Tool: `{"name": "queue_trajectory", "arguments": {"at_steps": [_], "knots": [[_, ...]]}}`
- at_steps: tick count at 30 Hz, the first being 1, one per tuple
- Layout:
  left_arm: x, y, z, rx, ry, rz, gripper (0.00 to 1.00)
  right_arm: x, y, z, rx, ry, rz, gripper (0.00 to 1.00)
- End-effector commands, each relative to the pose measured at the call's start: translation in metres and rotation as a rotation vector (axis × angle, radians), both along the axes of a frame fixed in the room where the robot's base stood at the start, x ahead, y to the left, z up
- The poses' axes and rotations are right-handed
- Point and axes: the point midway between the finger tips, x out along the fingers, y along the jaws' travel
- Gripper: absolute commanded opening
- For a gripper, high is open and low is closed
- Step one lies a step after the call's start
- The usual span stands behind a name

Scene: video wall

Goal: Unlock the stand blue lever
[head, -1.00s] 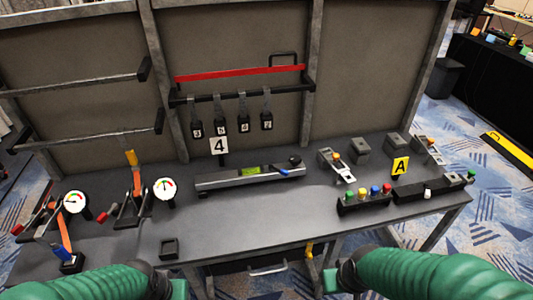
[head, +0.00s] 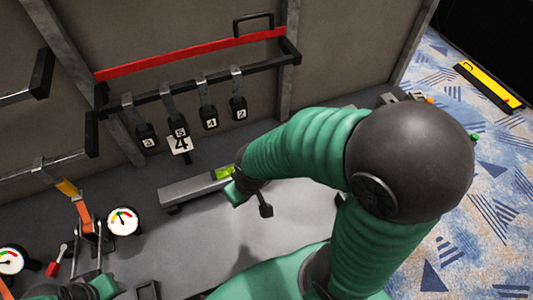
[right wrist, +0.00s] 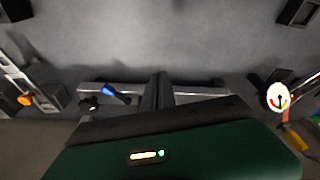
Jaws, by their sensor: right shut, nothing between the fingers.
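The long silver stand (head: 190,192) with a green panel (head: 223,172) lies on the grey table; my right forearm covers its right part in the head view. In the right wrist view the stand (right wrist: 202,91) runs across the middle, with the blue lever (right wrist: 108,90) at its left. My right gripper (right wrist: 160,92) is shut and empty, its dark fingers over the stand beside the lever, apart from it. In the head view its green hand (head: 232,192) is by the green panel. My left gripper (head: 85,290) shows only partly at the bottom left; its jaws are unclear.
Tagged padlocks (head: 210,117) hang from a rack behind the stand, with a number 4 sign (head: 180,144) below. A gauge (head: 122,221) and an orange-handled lever (head: 82,208) stand left. The table front of the stand is clear.

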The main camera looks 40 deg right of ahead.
Motion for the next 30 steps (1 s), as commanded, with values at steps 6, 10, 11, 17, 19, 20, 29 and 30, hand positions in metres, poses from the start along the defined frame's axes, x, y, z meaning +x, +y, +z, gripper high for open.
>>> {"name": "queue_trajectory", "arguments": {"at_steps": [6, 10, 11, 17, 19, 20, 29, 30], "knots": [[0.0, 0.0, 0.001, 0.0, 0.0, 0.0, 0.36, 0.032, -0.032, 0.002, 0.039, 0.073, -0.203, 0.0], [0.0, 0.0, 0.002, 0.0, 0.0, 0.0, 0.36, 0.073, -0.096, 0.001, 0.12, 0.21, -0.563, 0.0], [0.0, 0.0, 0.002, 0.0, 0.0, 0.0, 0.36, 0.08, -0.112, 0.001, 0.139, 0.243, -0.644, 0.0], [0.0, 0.0, 0.004, 0.0, 0.0, 0.0, 0.36, 0.1, -0.188, -0.003, 0.241, 0.394, -1.017, 0.0], [0.0, 0.0, 0.004, 0.0, 0.0, 0.0, 0.36, 0.1, -0.197, -0.003, 0.255, 0.414, -1.064, 0.0], [0.0, 0.0, 0.004, 0.0, 0.0, 0.0, 0.36, 0.1, -0.199, -0.002, 0.258, 0.419, -1.075, 0.0], [0.0, 0.0, 0.003, 0.0, 0.0, 0.0, 0.36, 0.101, -0.2, -0.003, 0.26, 0.422, -1.077, 0.0], [0.0, 0.0, 0.003, 0.0, 0.0, 0.0, 0.36, 0.101, -0.2, -0.005, 0.26, 0.423, -1.077, 0.0]]}}
